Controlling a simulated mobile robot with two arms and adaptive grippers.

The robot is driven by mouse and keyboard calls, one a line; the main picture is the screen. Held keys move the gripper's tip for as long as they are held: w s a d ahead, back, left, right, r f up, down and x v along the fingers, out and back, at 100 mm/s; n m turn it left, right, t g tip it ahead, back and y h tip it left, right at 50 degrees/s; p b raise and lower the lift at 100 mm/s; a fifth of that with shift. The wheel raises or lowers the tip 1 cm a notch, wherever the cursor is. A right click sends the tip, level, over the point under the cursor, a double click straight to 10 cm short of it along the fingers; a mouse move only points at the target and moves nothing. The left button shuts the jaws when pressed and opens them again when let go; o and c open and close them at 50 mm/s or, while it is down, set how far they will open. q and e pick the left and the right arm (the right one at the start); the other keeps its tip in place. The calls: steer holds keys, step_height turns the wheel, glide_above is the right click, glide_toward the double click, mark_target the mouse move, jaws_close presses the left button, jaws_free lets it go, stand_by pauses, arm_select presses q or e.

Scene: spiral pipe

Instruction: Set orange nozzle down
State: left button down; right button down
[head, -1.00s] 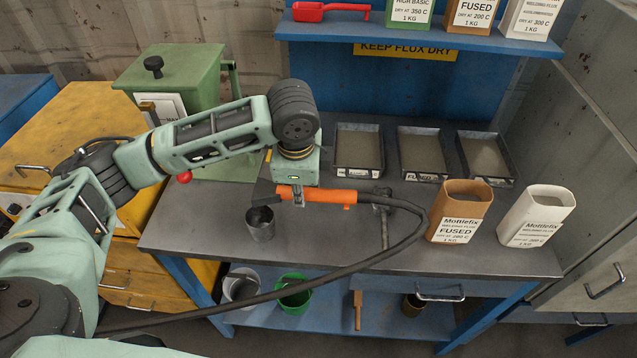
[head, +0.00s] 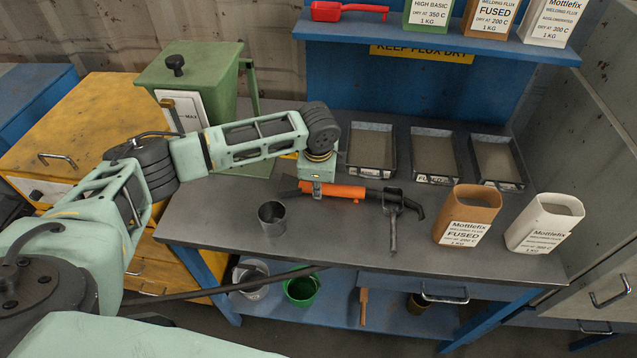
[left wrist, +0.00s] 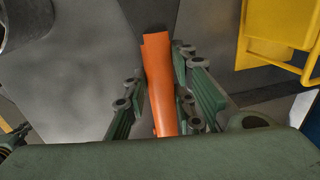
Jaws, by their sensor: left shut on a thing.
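The orange nozzle (head: 345,191) lies roughly level over the grey worktop, behind and right of a metal cup (head: 272,218). Its dark end points left, and a dark hose end (head: 415,207) shows at its right. My left gripper (head: 318,188) comes from above and is shut on the nozzle. In the left wrist view the nozzle (left wrist: 158,85) runs between the green fingers (left wrist: 163,98). The nozzle is at or just above the worktop; I cannot tell if it touches.
A dark metal tool (head: 393,222) stands or lies by the nozzle's right end. Three trays (head: 371,150) line the back. Brown (head: 468,214) and white (head: 544,221) flux containers are at the right. The front middle of the worktop (head: 335,238) is clear.

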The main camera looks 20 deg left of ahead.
arm_select(q)
steer(key=c, duration=1.9)
jaws_free()
steer(key=shift+f, duration=0.15)
steer(key=o, duration=0.4)
steer(key=shift+o, duration=0.2)
